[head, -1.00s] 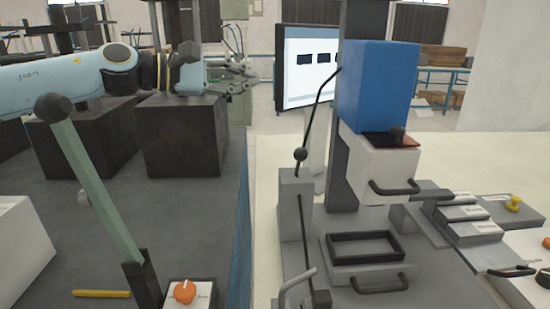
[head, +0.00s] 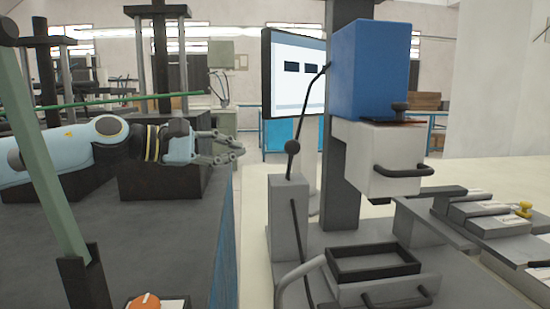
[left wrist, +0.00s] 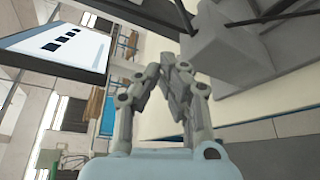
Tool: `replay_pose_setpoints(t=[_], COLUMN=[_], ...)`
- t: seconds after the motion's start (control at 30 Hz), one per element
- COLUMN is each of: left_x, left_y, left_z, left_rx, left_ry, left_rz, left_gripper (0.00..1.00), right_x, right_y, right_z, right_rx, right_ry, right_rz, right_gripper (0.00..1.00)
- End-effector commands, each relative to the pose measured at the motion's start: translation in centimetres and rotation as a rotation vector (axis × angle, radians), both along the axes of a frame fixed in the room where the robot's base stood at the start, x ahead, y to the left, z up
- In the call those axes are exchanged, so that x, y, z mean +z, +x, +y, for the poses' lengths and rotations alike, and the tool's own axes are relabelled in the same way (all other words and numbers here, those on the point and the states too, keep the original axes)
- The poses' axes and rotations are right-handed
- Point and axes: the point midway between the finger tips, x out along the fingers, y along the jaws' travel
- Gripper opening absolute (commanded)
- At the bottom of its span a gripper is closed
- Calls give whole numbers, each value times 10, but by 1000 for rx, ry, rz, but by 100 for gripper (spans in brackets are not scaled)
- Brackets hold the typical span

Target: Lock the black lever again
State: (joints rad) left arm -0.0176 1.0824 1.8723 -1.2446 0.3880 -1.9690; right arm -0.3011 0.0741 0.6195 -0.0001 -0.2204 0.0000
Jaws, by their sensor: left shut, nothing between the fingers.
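A thin black lever (head: 313,95) with a black ball (head: 291,147) rises from a grey post (head: 287,220) and leans right toward the blue press head (head: 370,70). I cannot tell whether it is locked. My left gripper (head: 238,146) is shut and empty, left of the ball and apart from it in the head view. In the left wrist view its fingers (left wrist: 176,68) are together, with the grey post (left wrist: 222,48) and black rods beyond them to the upper right. My right gripper is not in view.
A monitor (head: 293,75) is behind the post. A black-rimmed tray (head: 375,277) lies below the white block (head: 378,160). Dark blocks stand behind my left arm.

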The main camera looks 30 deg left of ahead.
Motion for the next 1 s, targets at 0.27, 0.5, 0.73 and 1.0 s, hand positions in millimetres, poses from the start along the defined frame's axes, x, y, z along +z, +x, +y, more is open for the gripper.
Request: replay_pose_setpoints(t=[0.27,0.5,0.73,1.0], left_x=[-2,-10,-3,2], left_y=[29,66,64,53], left_z=[-18,-41,-62,-72], left_rx=[3,2,-1,1], left_ry=[-7,-10,1,1], left_rz=[-3,0,4,3], left_gripper=[0,0,0,0], right_x=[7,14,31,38], right_y=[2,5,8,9], right_z=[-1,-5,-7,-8], right_rx=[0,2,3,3], right_ry=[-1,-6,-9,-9], right_rz=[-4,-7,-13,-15], right_gripper=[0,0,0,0])
